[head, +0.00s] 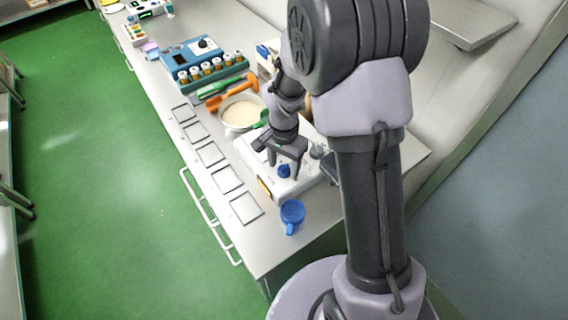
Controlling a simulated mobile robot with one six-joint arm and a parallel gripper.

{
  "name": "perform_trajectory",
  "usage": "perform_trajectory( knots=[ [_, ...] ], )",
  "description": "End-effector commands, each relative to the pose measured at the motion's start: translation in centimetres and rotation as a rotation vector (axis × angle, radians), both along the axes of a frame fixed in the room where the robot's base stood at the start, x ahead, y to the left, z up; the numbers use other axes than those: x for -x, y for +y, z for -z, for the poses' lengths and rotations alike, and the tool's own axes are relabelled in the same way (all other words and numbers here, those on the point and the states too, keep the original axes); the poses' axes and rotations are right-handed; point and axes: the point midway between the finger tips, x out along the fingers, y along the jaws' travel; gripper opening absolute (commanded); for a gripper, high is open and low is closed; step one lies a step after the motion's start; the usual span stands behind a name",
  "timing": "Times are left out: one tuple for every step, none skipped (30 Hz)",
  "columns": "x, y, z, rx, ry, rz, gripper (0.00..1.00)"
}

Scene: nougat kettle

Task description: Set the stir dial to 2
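A white appliance (306,182) stands near the front end of the steel bench. It has a blue knob (284,171) on its top near the front and a grey knob (316,152) farther right. Which one is the stir dial, and any numbers around them, are too small to tell. My gripper (285,165) points down over the appliance, just behind the blue knob. Its two fingers are apart with a gap between them, and nothing shows held. I cannot tell whether the fingers touch the knob. My arm hides part of the appliance.
A blue mug (292,214) stands in front of the appliance. A pan of pale contents (242,112) is behind it, with orange (232,91) and green (214,91) utensils beyond. A blue rack of vials (206,62) stands farther back. Several square outlines (227,179) line the left edge.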

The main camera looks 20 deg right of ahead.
Motion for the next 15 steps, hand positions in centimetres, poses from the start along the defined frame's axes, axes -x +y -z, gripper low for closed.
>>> perform_trajectory(
  knots=[
    [0.0,0.0,0.0,0.000,0.000,0.000,0.55],
    [0.0,0.0,0.0,0.000,0.000,0.000,0.55],
    [0.0,0.0,0.0,0.000,0.000,0.000,0.55],
    [0.0,0.0,0.0,0.000,0.000,0.000,0.55],
    [0.0,0.0,0.0,0.000,0.000,0.000,0.55],
    [0.0,0.0,-0.1,0.000,0.000,0.000,0.55],
    [0.0,0.0,-0.2,0.000,0.000,0.000,0.55],
    [0.0,0.0,-0.5,0.000,-0.001,-0.001,0.55],
    [-0.1,0.0,-1.0,0.000,-0.003,-0.001,0.55],
    [-0.1,0.0,-1.6,0.000,-0.003,-0.001,0.55],
    [-0.1,0.0,-2.3,0.000,-0.003,-0.001,0.55],
    [-0.1,0.0,-3.4,0.001,-0.005,0.000,0.55],
    [-0.1,0.0,-4.4,0.000,-0.006,0.000,0.55],
    [-0.1,0.0,-5.4,0.000,-0.006,0.000,0.55],
    [-0.1,0.0,-6.8,0.000,-0.006,0.000,0.55]
  ],
)
